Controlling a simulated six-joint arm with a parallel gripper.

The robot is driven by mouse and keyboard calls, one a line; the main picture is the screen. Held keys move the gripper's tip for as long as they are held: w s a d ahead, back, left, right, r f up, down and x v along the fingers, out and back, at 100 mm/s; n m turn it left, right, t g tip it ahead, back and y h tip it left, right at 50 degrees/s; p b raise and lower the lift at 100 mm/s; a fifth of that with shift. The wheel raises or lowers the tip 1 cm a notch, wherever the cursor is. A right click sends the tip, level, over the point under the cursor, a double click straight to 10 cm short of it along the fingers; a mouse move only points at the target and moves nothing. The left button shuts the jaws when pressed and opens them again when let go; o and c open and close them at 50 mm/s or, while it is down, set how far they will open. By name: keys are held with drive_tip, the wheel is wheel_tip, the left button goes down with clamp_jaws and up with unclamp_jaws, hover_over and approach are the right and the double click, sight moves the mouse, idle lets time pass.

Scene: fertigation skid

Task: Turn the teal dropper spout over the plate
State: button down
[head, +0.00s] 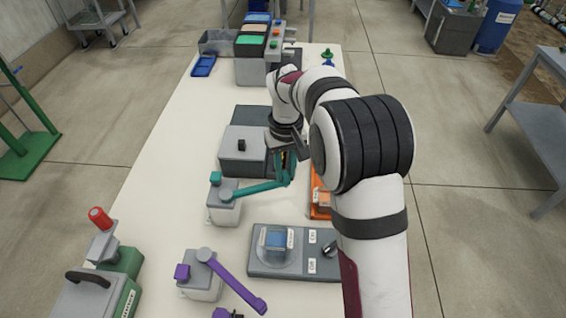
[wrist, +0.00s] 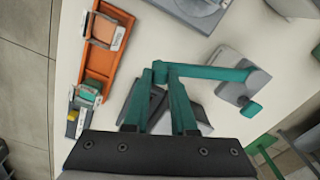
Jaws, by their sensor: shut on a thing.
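The teal dropper spout (head: 250,188) is a long bar on a grey block (head: 224,210). In the head view it reaches right from its pivot to my gripper (head: 287,170). In the wrist view the spout (wrist: 208,72) runs left from the block to its free end. My gripper (wrist: 160,76) has its fingers shut on that end. The contact is partly hidden in the head view. The round plate (head: 262,258) sits on a grey base nearer the camera, with a blue block on it. The spout's end is apart from the plate, which is cut off in the wrist view (wrist: 197,8).
A purple spout (head: 240,284) on its own grey block stands at the front. An orange tray (wrist: 97,62) with small items lies near my gripper. A grey box (head: 240,160) stands behind the teal spout. The bench's left strip (head: 160,165) is clear.

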drive_tip(key=s+a+m, duration=0.1)
drive_tip(key=s+m, duration=1)
drive_tip(key=s, duration=0.2)
drive_tip(key=shift+s+a, duration=0.15)
drive_tip(key=shift+s, duration=0.05)
idle(0.3)
drive_tip(key=c, duration=0.7)
unclamp_jaws()
drive_tip(key=shift+r, duration=0.15)
wheel_tip(320, 180, up, 16)
drive_tip(key=shift+f, duration=0.2)
